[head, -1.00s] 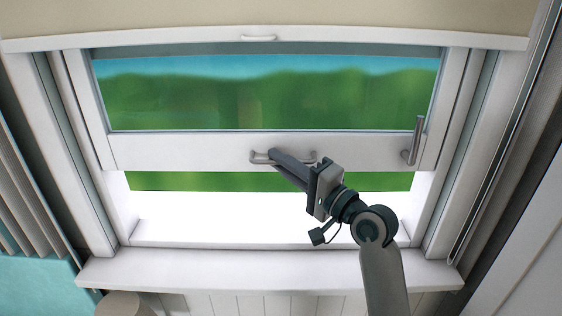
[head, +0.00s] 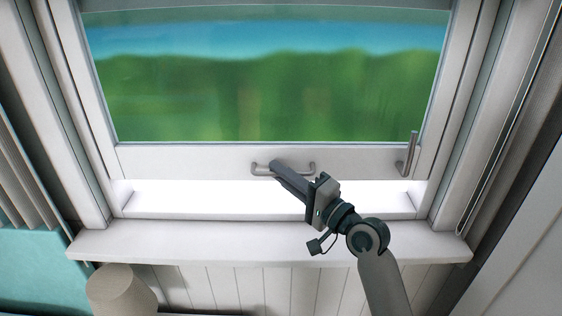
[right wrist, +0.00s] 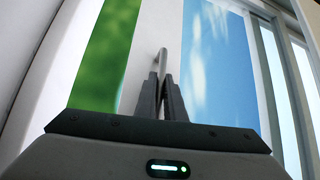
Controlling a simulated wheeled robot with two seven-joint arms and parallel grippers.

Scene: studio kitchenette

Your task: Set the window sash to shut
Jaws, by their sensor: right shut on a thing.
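The window sash (head: 210,160) is a white frame with a glass pane showing blurred green and blue. Its bottom rail stands above the white sill (head: 250,245), with a bright white strip between them; no green shows below the rail now. A grey bar handle (head: 257,169) is fixed to the middle of the rail. My right gripper (head: 276,166) is shut on this handle. In the right wrist view the two dark fingers (right wrist: 162,98) close on the handle (right wrist: 162,58), partly hiding it. My left gripper is not in view.
A grey upright lever (head: 412,153) sits at the rail's right end. White frame jambs flank the sash. A beige rounded object (head: 120,290) stands below the sill at left, near a teal surface (head: 30,270). A pleated blind (head: 20,160) hangs at far left.

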